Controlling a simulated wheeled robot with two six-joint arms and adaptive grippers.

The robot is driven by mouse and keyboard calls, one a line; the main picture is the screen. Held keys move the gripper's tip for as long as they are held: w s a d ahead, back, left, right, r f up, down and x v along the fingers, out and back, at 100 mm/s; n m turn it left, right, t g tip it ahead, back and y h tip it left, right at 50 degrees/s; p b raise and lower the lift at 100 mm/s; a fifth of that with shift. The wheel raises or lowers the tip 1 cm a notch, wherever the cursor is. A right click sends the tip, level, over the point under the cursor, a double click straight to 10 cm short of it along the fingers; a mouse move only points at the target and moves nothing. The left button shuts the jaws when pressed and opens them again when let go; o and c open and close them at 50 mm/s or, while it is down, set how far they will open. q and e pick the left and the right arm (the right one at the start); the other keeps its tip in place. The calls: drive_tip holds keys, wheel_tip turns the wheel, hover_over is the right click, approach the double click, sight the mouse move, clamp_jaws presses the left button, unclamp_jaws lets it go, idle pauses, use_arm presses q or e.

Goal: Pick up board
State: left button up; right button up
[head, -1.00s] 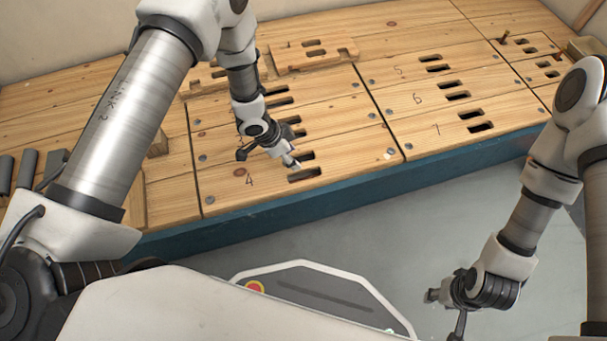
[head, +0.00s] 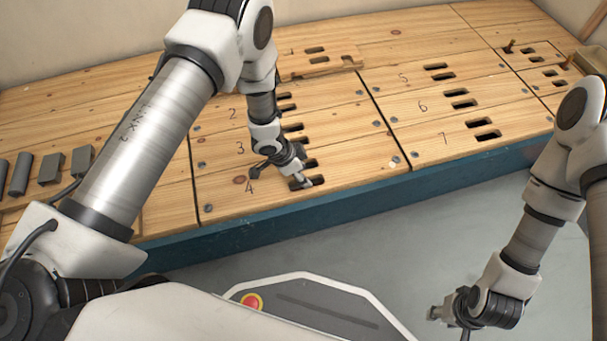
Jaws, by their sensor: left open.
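Wooden boards with paired slots are set in the bench top. Board 4 (head: 225,198) lies along the front edge at the left, with a bolt or screw head near its left end. My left gripper (head: 299,184) points down at the slots of board 4, with its fingertips at the lower slot. It is open, and whether the tips are inside the slot is hard to tell. Board 3 (head: 222,150) lies just behind. My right gripper (head: 436,313) hangs over the floor in front of the bench, away from the boards; its fingers are too small to read.
Boards 5, 6 and 7 (head: 452,133) lie to the right. A loose slotted board (head: 322,66) rests on top at the back. Several grey blocks (head: 50,167) stand at the far left. The blue bench front (head: 300,215) drops to open grey floor.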

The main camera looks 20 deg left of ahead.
use_arm(q)
clamp_jaws()
idle(0.4)
